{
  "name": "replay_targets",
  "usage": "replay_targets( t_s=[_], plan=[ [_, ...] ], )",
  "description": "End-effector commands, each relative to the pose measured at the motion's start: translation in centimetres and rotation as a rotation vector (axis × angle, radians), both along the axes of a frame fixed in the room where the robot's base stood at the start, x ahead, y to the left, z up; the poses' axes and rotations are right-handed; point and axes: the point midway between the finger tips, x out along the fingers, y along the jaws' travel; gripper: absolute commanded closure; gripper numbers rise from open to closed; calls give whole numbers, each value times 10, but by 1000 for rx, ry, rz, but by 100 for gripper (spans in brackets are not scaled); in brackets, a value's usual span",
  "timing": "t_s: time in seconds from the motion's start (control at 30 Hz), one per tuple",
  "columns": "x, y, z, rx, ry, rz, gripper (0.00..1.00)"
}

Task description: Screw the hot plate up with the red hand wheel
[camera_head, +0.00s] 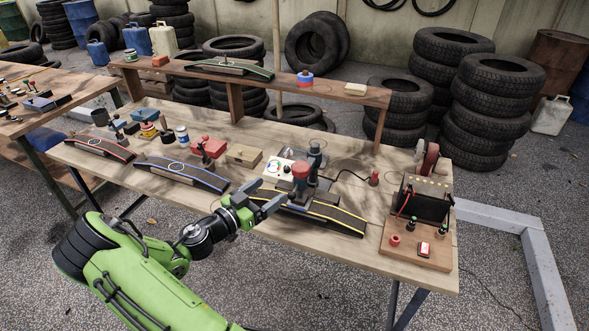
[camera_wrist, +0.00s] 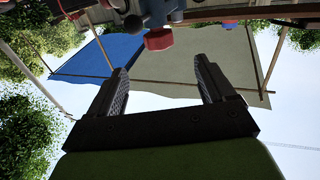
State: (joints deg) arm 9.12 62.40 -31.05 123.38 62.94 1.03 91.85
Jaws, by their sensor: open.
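The red hand wheel (camera_head: 301,170) sits on top of a dark clamp stand that stands over a yellow-lined black strip (camera_head: 335,217) on the bench. In the wrist view, a red knob (camera_wrist: 158,39), apparently the hand wheel, shows beyond and above the fingertips. My gripper (camera_head: 280,196) is open and empty, just left of and below the wheel, apart from it as far as I can see. Its two spread fingers show in the wrist view (camera_wrist: 161,75). The hot plate cannot be clearly told from the clamp's dark parts near the strip.
A grey-blue upright tool (camera_head: 316,158) stands close behind the wheel, and a white panel (camera_head: 279,168) lies left. A black box on a wooden base (camera_head: 405,250) occupies the bench's right end. A raised wooden shelf (camera_head: 340,92) runs behind. Red-lined (camera_head: 100,146) and blue-lined strips (camera_head: 182,172) lie left.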

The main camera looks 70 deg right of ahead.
Motion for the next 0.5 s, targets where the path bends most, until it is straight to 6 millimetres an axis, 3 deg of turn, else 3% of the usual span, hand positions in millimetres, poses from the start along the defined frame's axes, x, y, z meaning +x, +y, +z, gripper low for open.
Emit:
replay_targets(
  t_s=[0.5],
  plan=[
    [-56, -108, 1, 0, -1, -6, 17]
  ],
)
